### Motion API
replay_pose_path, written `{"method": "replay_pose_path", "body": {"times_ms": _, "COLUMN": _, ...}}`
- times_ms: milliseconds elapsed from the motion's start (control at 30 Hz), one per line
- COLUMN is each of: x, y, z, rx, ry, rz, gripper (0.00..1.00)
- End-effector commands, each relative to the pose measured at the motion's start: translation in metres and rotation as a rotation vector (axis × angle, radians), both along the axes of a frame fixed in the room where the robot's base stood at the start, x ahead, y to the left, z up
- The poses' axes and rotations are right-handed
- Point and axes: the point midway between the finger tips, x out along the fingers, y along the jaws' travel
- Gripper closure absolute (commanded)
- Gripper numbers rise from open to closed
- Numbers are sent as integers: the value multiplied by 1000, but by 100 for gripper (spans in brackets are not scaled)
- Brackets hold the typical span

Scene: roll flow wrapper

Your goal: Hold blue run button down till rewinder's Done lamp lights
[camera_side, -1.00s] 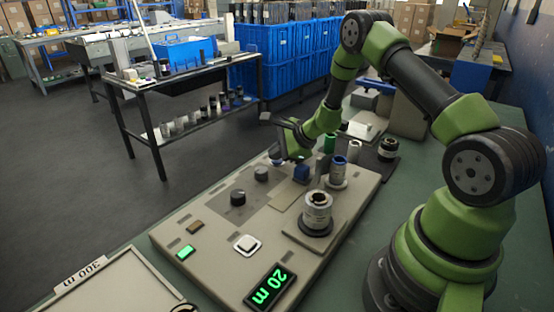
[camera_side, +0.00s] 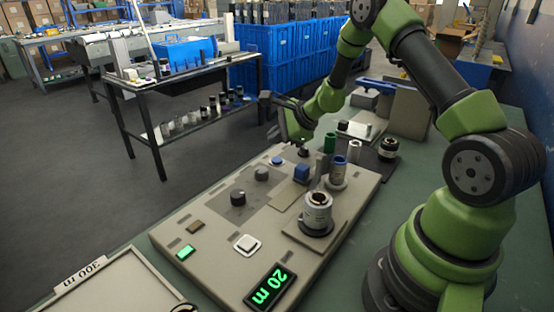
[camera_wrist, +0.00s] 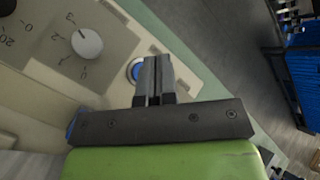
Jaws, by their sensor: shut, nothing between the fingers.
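The rewinder panel (camera_side: 215,216) lies on the green bench. Its round blue button (camera_side: 277,160) is uncovered in the side view. In the wrist view the blue button (camera_wrist: 134,69) shows beside my fingers, partly hidden by them. My gripper (camera_side: 303,150) is shut and empty, raised above the panel's far end and apart from the button. Its closed fingers also show in the wrist view (camera_wrist: 153,62). A green lamp (camera_side: 186,252) is lit at the near left corner. An amber-brown lamp (camera_side: 195,227) looks dark. Their labels are unreadable.
A tray (camera_side: 120,284) marked 300 m lies at near left.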

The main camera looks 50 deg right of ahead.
Motion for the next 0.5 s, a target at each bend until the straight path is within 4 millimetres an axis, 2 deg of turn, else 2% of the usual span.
{"method": "replay_pose_path", "body": {"times_ms": 200, "x": 0, "y": 0, "z": 18, "rx": -2, "ry": 0, "rz": 1, "gripper": 100}}
{"method": "replay_pose_path", "body": {"times_ms": 500, "x": 0, "y": 0, "z": 20, "rx": -1, "ry": 1, "rz": 1, "gripper": 100}}
